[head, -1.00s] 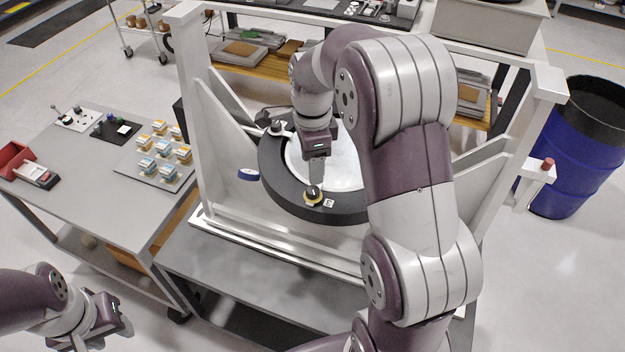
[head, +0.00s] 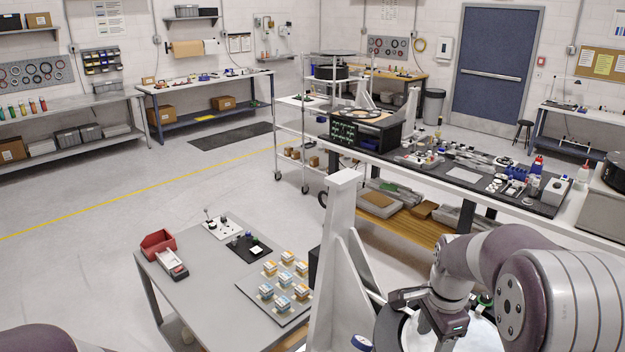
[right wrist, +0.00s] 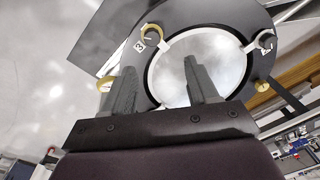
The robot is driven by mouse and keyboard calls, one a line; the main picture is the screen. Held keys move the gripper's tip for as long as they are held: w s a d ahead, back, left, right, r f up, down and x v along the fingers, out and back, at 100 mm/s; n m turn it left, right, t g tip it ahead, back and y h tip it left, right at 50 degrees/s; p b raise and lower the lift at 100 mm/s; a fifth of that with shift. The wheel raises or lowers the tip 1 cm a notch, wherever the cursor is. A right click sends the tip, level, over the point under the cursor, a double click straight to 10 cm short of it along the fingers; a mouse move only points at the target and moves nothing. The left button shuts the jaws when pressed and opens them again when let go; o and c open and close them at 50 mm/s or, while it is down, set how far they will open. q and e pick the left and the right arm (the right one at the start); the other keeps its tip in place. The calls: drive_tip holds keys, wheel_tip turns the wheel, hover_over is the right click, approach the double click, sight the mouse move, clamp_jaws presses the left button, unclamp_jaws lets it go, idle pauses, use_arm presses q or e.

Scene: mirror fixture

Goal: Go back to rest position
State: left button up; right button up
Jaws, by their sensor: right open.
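The mirror disc (right wrist: 205,70) sits in a black ring (right wrist: 258,22) with yellowish clamps around it, seen in the right wrist view. In the head view only the far part of the disc (head: 482,338) shows at the bottom edge, partly behind my right arm. My right gripper (head: 430,325) is over the fixture, its fingers partly cut off there. In the right wrist view my right gripper (right wrist: 160,68) has its two fingers wide apart with nothing between them, apart from the ring. My left gripper is out of view; only a bit of my left arm shows at bottom left.
A white fixture post (head: 335,255) stands left of my right arm. A grey side table (head: 190,285) holds a red bin (head: 157,243) and several small boxes on a tray. A black-topped workbench (head: 460,172) with parts lies beyond. Floor at left is clear.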

drive_tip(key=s+a+f+n+b, duration=0.4)
drive_tip(key=s+f+n+b, duration=0.3)
drive_tip(key=f, duration=0.5)
drive_tip(key=s+a+f+n+b, duration=0.4)
drive_tip(key=s+f+n+b, duration=0.3)
drive_tip(key=f+b, duration=0.5)
drive_tip(key=n, duration=0.2)
drive_tip(key=shift+s+f+n+t, duration=0.15)
drive_tip(key=shift+n+t, duration=0.15)
drive_tip(key=shift+t, duration=0.1)
drive_tip(key=shift+b, duration=0.3)
